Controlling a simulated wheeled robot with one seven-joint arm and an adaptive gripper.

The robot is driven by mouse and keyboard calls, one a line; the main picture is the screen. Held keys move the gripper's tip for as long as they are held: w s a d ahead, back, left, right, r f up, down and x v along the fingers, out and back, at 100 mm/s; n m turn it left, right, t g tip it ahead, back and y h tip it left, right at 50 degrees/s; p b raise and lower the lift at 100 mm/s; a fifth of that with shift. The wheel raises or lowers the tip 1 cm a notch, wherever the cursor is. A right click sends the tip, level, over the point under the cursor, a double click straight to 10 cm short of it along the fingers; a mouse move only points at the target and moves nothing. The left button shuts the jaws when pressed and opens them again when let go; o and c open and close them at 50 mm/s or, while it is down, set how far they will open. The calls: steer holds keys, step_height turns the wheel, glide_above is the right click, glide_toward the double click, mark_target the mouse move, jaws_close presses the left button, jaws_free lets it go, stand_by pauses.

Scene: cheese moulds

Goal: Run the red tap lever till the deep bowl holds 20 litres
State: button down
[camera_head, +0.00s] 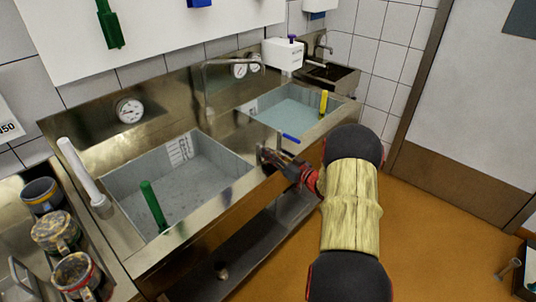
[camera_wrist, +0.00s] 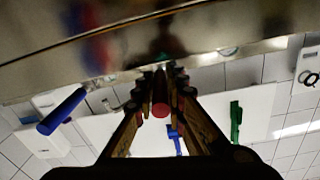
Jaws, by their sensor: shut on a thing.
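My gripper (camera_head: 270,158) is at the front panel of the steel sink unit, between the two basins. In the wrist view its fingers (camera_wrist: 160,88) are closed around a red, round-ended lever (camera_wrist: 160,106). In the head view the lever is hidden by the gripper. A blue lever (camera_head: 290,137) sticks out to the right; it also shows in the wrist view (camera_wrist: 62,110). The left basin (camera_head: 232,166) has a graduated scale plate (camera_head: 180,150) and a green stick (camera_head: 153,205). I cannot read its level. A curved spout (camera_head: 225,63) stands behind, between the basins.
The right basin (camera_head: 258,104) holds pale bluish liquid and a yellow stick (camera_head: 323,102). Dial gauges (camera_head: 130,110) sit on the backsplash. Several jars (camera_head: 55,232) stand on the left counter. A lower shelf (camera_head: 250,240) runs under the sink.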

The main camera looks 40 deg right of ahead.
steer(key=shift+d+n+y, duration=0.2)
steer(key=shift+n+y, duration=0.1)
steer(key=c, duration=1.8)
jaws_free()
steer(key=shift+c, duration=0.2)
steer(key=shift+o, duration=0.2)
steer(key=s+d, duration=0.1)
steer(key=s, duration=1.1)
steer(key=shift+w, duration=0.15)
